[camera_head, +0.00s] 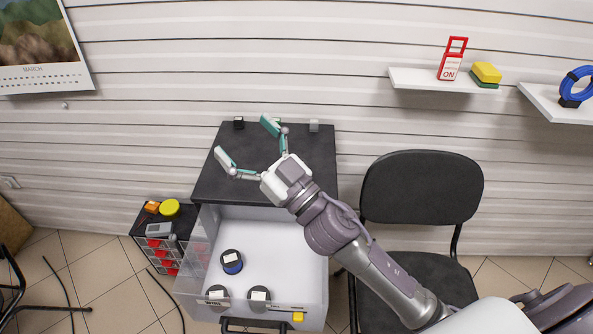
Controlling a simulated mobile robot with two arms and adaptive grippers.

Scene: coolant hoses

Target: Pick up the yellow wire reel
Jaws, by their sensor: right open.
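My right gripper (244,140) is open and empty, its two fingers spread over the black cabinet top (230,185). Below it, a clear-fronted drawer (265,230) is pulled open. A small yellow piece (298,317) shows at the drawer's front right. A round yellow object (169,207) lies on a small rack at left. I cannot tell whether either is the yellow wire reel. My left gripper is out of view.
The small rack (160,252) with red-fronted bins stands left of the drawer. A black chair (420,190) stands to the right.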

